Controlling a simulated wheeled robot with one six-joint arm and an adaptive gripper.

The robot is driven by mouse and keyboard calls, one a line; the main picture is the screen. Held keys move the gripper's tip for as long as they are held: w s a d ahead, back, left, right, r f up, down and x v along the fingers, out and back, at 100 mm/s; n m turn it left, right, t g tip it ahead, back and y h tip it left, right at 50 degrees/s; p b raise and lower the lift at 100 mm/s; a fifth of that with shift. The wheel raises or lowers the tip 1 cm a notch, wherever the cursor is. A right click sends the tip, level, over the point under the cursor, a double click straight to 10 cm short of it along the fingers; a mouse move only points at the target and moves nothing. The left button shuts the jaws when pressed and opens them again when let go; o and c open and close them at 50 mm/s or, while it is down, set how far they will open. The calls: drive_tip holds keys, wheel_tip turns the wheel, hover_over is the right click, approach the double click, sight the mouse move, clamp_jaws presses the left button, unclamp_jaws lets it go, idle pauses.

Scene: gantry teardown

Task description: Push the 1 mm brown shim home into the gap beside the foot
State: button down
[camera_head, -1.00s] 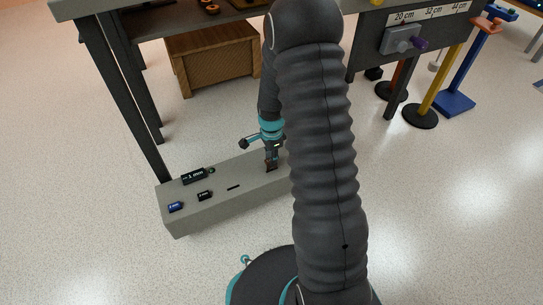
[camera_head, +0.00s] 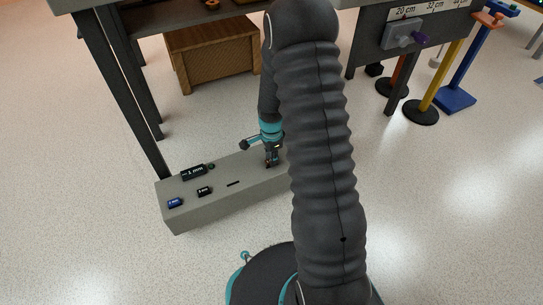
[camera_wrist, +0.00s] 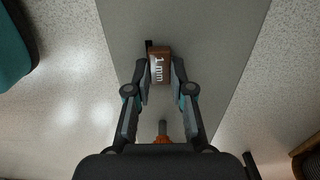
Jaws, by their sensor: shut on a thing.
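The brown shim (camera_wrist: 160,68), marked "1mm", is between the fingertips of my gripper (camera_wrist: 161,80) in the wrist view. The gripper is shut on it. A short dark slot (camera_wrist: 149,45) shows at the shim's far left corner; whether the shim is in it I cannot tell. In the head view my gripper (camera_head: 270,161) points down at the top of the long grey block (camera_head: 225,206). The shim is too small there to make out clearly. I cannot identify the foot for certain.
On the block's left part are a dark labelled piece (camera_head: 194,172), a blue piece (camera_head: 174,203), a black piece (camera_head: 204,191) and a dark slit (camera_head: 233,183). A table leg (camera_head: 135,110) stands behind. A wooden crate (camera_head: 212,53) is under the table. My arm hides the block's right end.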

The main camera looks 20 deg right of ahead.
drive_tip(key=shift+f, duration=0.25)
drive_tip(key=c, duration=0.9)
unclamp_jaws()
drive_tip(key=shift+f, duration=0.1)
drive_tip(key=shift+c, duration=0.2)
wheel_tip(320, 180, up, 16)
drive_tip(key=p, duration=0.3)
